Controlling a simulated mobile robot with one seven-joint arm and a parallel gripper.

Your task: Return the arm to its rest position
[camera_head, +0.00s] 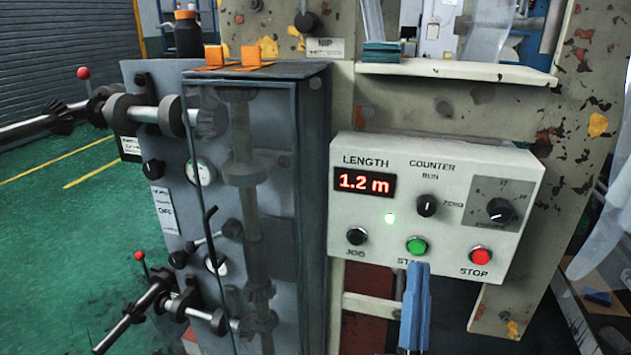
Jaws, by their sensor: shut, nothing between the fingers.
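My gripper (417,268) shows at the bottom, right of centre, as narrow blue fingers pointing up. It is shut and empty. Its tips are in the picture just below the green start button (417,246) on the white control panel (345,225); I cannot tell whether they touch the panel. The rest of my arm is out of view below the frame. The red stop button (481,256) is to the right and the black jog button (357,236) to the left.
A grey machine cabinet (310,170) with knobs, gauges and rods stands left of the panel. A cream shelf (455,72) juts out above the panel. A chipped cream frame (570,120) rises at the right. Green floor (80,230) lies open at the left.

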